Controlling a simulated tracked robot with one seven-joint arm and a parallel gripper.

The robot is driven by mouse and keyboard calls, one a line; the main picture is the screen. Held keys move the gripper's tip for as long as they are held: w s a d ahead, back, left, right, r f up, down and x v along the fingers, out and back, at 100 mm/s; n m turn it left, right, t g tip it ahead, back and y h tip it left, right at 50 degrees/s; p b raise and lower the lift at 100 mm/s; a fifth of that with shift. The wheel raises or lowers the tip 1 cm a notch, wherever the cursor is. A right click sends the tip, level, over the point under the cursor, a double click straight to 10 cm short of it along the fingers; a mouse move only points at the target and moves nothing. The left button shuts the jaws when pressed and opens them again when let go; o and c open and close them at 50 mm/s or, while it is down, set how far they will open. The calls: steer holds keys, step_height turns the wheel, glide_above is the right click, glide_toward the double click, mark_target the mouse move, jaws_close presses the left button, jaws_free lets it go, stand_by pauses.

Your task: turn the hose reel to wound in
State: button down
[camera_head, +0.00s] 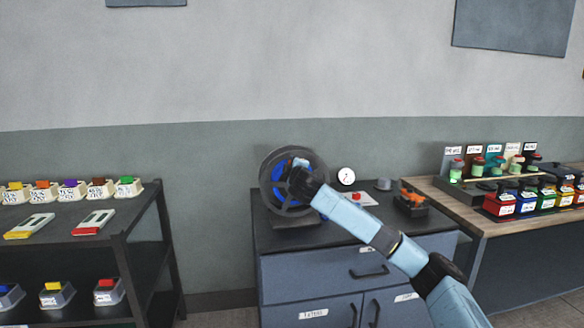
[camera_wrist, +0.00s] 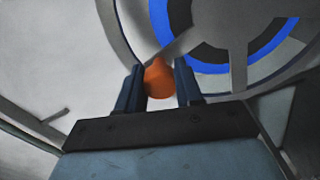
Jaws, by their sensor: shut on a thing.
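The hose reel (camera_head: 267,173) stands on the left part of the blue-grey cabinet's dark top. It is a grey wheel with spokes and a blue ring inside. In the wrist view the reel's blue ring (camera_wrist: 268,45) and grey rim fill the upper right. My gripper (camera_wrist: 160,82) is at the reel's face, shut on an orange handle (camera_wrist: 159,78) between its two fingers. In the head view my gripper (camera_head: 301,165) covers the upper right of the reel, and the handle is hidden there.
The cabinet top (camera_head: 345,222) also carries a round white dial (camera_head: 346,176), a pale box with a red button (camera_head: 357,197) and an orange-and-black item (camera_head: 411,200). A dark shelf (camera_head: 110,232) with bins stands left; a wooden bench (camera_head: 460,208) with coloured containers stands right.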

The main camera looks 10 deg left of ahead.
steer(key=shift+w+f, duration=0.15)
steer(key=shift+f, duration=0.1)
steer(key=c, duration=1)
jaws_free()
steer(key=shift+w+f, duration=0.1)
steer(key=shift+o, duration=1.3)
steer(key=shift+r, duration=0.2)
steer(key=v, duration=1.3)
steer(key=shift+s, duration=0.4)
steer(key=shift+d, duration=0.1)
